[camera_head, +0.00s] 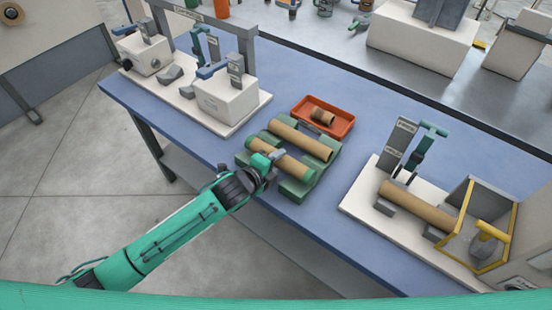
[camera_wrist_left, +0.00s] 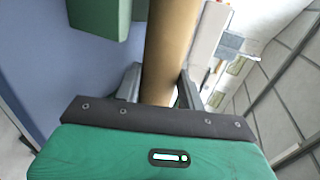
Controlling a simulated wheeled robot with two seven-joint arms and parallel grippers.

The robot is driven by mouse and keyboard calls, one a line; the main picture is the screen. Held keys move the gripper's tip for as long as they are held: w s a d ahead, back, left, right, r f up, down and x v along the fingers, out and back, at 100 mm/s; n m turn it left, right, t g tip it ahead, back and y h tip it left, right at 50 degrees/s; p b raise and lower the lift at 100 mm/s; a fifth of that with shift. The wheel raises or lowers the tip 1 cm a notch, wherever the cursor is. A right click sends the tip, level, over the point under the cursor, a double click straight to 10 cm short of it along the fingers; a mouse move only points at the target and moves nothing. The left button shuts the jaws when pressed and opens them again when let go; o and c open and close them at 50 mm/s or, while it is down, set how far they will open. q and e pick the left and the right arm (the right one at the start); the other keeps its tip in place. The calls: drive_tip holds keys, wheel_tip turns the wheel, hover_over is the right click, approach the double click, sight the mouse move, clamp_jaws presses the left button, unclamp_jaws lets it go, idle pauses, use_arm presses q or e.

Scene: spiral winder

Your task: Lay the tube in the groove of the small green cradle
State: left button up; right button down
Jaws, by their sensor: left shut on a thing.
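My left gripper (camera_head: 275,157) is shut around a brown cardboard tube (camera_head: 288,164), which also shows between the fingers in the left wrist view (camera_wrist_left: 168,45). The tube lies at a slant over the near side of the green cradle (camera_head: 296,188), beside a second brown tube (camera_head: 301,139) that rests in the farther part of the green cradle. I cannot tell whether the held tube touches the groove under it. A green block (camera_wrist_left: 98,16) shows left of the tube in the wrist view. My right gripper is not in view.
An orange tray (camera_head: 341,128) with a short tube piece stands behind the cradle. A white station (camera_head: 363,203) with another tube (camera_head: 420,206) and a yellow-framed guard stands at right. A white-boxed machine (camera_head: 226,98) is at back left. Blue table is bare between them.

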use_arm(q)
drive_tip(key=shift+f, duration=0.25)
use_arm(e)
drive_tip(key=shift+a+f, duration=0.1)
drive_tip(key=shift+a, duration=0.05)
use_arm(q)
drive_tip(key=o, duration=1.1)
drive_tip(key=shift+c, duration=0.2)
drive_tip(key=shift+s+a+r, duration=0.1)
drive_tip(key=shift+s+a, duration=0.1)
drive_tip(key=shift+s, duration=0.05)
drive_tip(key=b+v, duration=0.1)
drive_tip(key=v, duration=1.2)
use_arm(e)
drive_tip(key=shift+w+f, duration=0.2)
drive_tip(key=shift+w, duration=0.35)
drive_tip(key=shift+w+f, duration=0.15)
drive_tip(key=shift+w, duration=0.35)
